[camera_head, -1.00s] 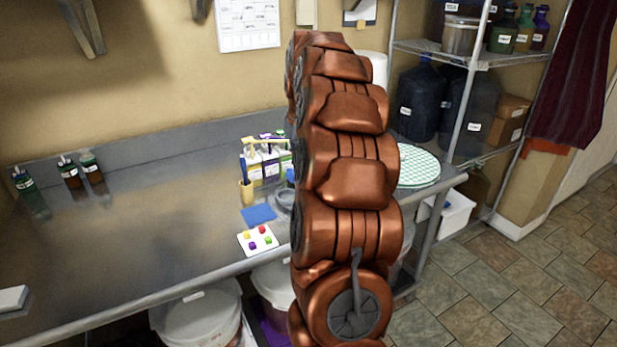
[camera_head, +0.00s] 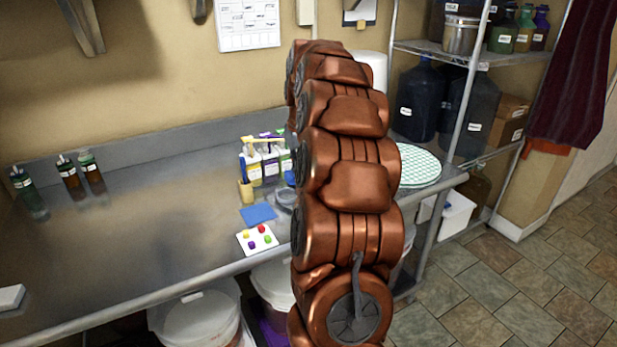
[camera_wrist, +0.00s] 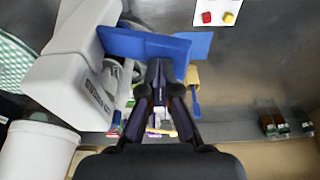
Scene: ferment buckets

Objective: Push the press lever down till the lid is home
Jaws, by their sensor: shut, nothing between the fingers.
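In the wrist view, a white press body (camera_wrist: 68,70) with a small dark label stands at left. A blue lever (camera_wrist: 135,42) reaches out from its upper part to the right. My gripper (camera_wrist: 159,72) is shut and empty, with its fingertips at the lever's near edge; I cannot tell whether they touch it. A grey round part shows partly beside the press, under the lever. The lid is hidden or cannot be made out. In the head view my arm covers the press and gripper.
On the steel bench (camera_head: 140,220) are a blue cloth (camera_head: 258,214), a card with coloured pieces (camera_head: 257,239), bottles, a brush cup (camera_head: 246,191) and a checked round mat (camera_head: 418,166). A wire shelf (camera_head: 470,60) stands right. The bench's left middle is clear.

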